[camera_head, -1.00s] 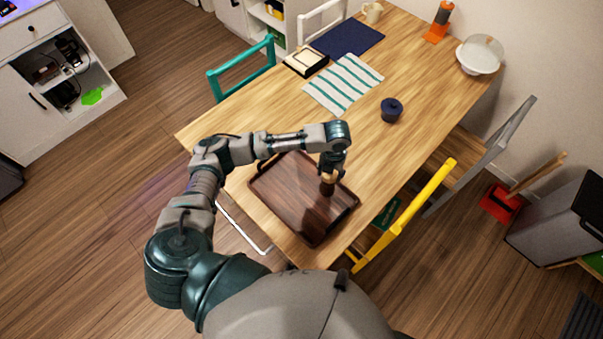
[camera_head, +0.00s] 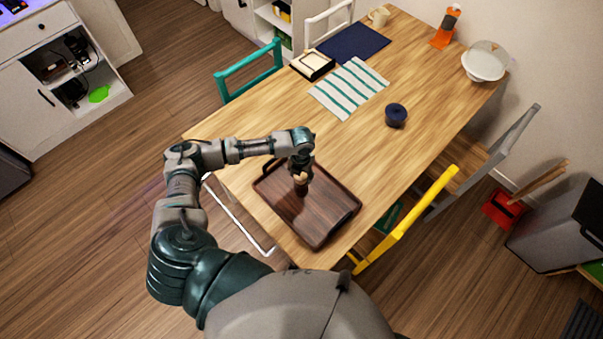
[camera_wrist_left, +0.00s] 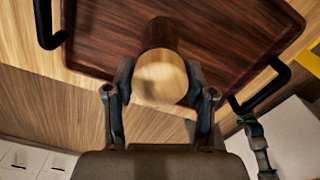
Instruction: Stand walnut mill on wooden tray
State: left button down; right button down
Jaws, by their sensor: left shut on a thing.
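The walnut mill (camera_head: 301,187) has a pale round top and a dark brown body. It looks upright over the wooden tray (camera_head: 325,228), a dark brown tray with black handles on the table. In the left wrist view the mill's pale top (camera_wrist_left: 161,78) sits between the two fingers, with its dark body beyond. My left gripper (camera_head: 301,174) is shut on the mill; the fingers (camera_wrist_left: 160,85) also show in the wrist view. I cannot tell whether the mill's base touches the tray. My right gripper is not in view.
On the wooden table (camera_head: 395,165) are a dark blue pot (camera_head: 396,115), a striped cloth (camera_head: 349,88), a box (camera_head: 312,65) and a white bowl (camera_head: 483,62). Yellow (camera_head: 408,220) and teal (camera_head: 249,71) chairs stand at the table's sides. The tray around the mill is clear.

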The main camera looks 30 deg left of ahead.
pick_arm(q)
jog(key=shift+a, duration=0.1)
jog(key=shift+c, duration=1.9)
grip_release()
jog(key=shift+a+f, duration=0.1)
jog(key=shift+a, duration=0.1)
jog(key=shift+d, duration=0.1)
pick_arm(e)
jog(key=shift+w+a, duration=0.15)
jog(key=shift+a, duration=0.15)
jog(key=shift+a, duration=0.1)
pick_arm(q)
jog(key=shift+d+r, duration=0.15)
jog(key=shift+r, duration=0.35)
notch_tip(320, 180, up, 11)
jog(key=shift+r+b, duration=0.15)
jog(key=shift+b, duration=0.15)
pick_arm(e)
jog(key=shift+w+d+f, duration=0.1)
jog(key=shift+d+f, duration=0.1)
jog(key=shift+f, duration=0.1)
pick_arm(q)
jog(key=shift+s, duration=0.1)
